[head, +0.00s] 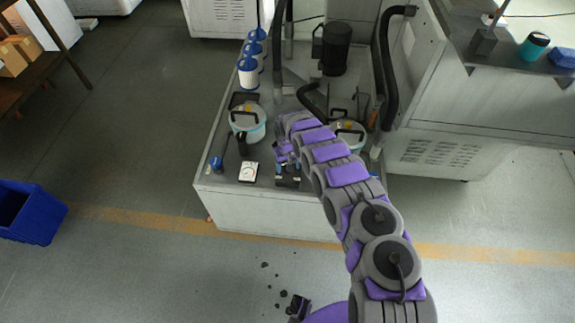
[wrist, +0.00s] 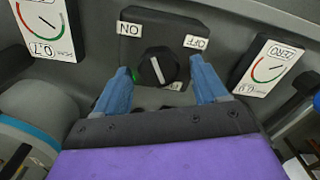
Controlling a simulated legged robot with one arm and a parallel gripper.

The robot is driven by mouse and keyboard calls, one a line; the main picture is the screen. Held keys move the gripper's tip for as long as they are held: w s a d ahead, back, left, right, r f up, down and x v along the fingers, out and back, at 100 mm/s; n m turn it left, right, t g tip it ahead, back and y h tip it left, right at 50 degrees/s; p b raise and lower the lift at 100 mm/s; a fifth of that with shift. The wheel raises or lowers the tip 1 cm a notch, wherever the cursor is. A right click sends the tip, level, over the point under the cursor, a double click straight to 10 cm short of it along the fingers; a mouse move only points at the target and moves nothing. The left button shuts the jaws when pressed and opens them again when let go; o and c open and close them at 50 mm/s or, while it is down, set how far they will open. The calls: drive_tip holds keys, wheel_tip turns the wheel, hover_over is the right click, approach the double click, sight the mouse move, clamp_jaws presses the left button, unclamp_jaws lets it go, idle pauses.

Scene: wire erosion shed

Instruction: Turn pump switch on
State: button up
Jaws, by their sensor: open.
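In the wrist view a black rotary knob (wrist: 157,67) sits on a dark switch box (wrist: 165,25). A white label reading ON upside down (wrist: 130,29) is at its left and one reading OFF upside down (wrist: 196,42) at its right. The knob's white pointer line runs nearly up and down in the picture, tilted slightly. My gripper (wrist: 162,82) is open, with one blue finger on each side of the knob; whether they touch it I cannot tell.
White gauges (wrist: 44,28) and (wrist: 272,66) flank the switch box. In the head view a white dial (head: 248,172), a lidded tank (head: 248,120) and hoses (head: 384,60) crowd the bench (head: 250,210). A blue bin (head: 28,212) stands on the floor at left.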

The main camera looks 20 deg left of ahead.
wheel_tip(320, 180, up, 17)
drive_tip(key=p, duration=0.2)
idle(0.3)
drive_tip(key=shift+w+r, duration=0.1)
idle(0.3)
drive_tip(key=d+r+m+h, duration=0.2)
drive_tip(key=d+r, duration=1.1)
drive_tip(key=d, duration=0.3)
drive_tip(key=s+d+r+m, duration=0.3)
drive_tip(key=s+d+r, duration=0.75)
drive_tip(key=d, duration=0.25)
drive_tip(key=s+d+r+m+g+y, duration=0.1)
drive_tip(key=s+d+r, duration=0.2)
drive_tip(key=s, duration=0.5)
drive_tip(key=s+d+r, duration=0.3)
drive_tip(key=s+d, duration=0.1)
drive_tip(key=s, duration=0.3)
drive_tip(key=s+d+f+m+y, duration=0.1)
drive_tip(key=s+f, duration=0.1)
drive_tip(key=s, duration=1.6)
drive_tip(key=shift+g, duration=0.4)
